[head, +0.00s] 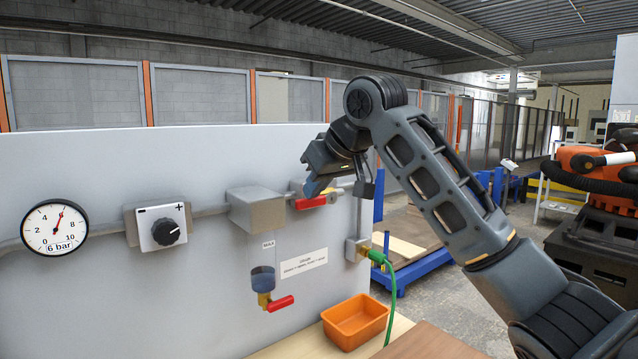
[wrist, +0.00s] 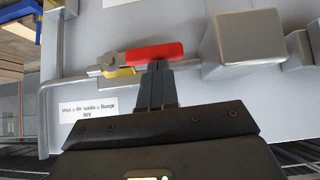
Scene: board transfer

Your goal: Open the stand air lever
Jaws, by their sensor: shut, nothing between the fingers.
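The stand air lever (head: 311,202) is a red handle on a brass valve at the board's right side. In the wrist view the red lever (wrist: 154,53) lies about level, along the pipe, with its pivot nut (wrist: 108,62) at its left. My gripper (head: 313,190) is at the lever in the head view. In the wrist view my gripper (wrist: 157,68) has its fingers together right at the lever's edge, holding nothing; whether they touch it I cannot tell. The label (wrist: 88,110) beside the valve appears upside down there and speaks of air, along and up.
A second red lever (head: 280,303) sits lower, under the filter bowl (head: 262,278). The grey box (head: 257,209) stands out from the board left of the valve. A green hose (head: 391,268) hangs at the right, near an orange bin (head: 355,321). The gauge (head: 54,228) reads about 6 bar.

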